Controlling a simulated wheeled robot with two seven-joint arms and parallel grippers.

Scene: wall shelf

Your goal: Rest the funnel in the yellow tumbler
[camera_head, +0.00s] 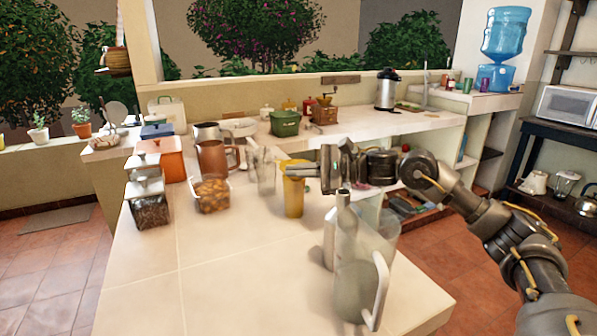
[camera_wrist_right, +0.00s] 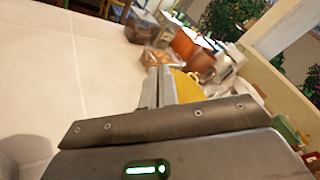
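The yellow tumbler (camera_head: 293,198) stands upright on the pale counter, near its middle. My right gripper (camera_head: 302,171) comes in from the right and its fingers overlap the tumbler's upper part. In the right wrist view the fingers (camera_wrist_right: 159,86) lie close together with nothing visible between them. A yellow surface (camera_wrist_right: 187,88), apparently the tumbler, shows just beside them; I cannot tell whether they touch it. I cannot make out a funnel in either view. My left gripper is not in view.
Clear glasses (camera_head: 265,173) stand left of the tumbler, beside a container of brown food (camera_head: 211,194). A bottle and a clear pitcher (camera_head: 362,288) stand at the front right under my arm. The counter's front left (camera_head: 225,290) is clear.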

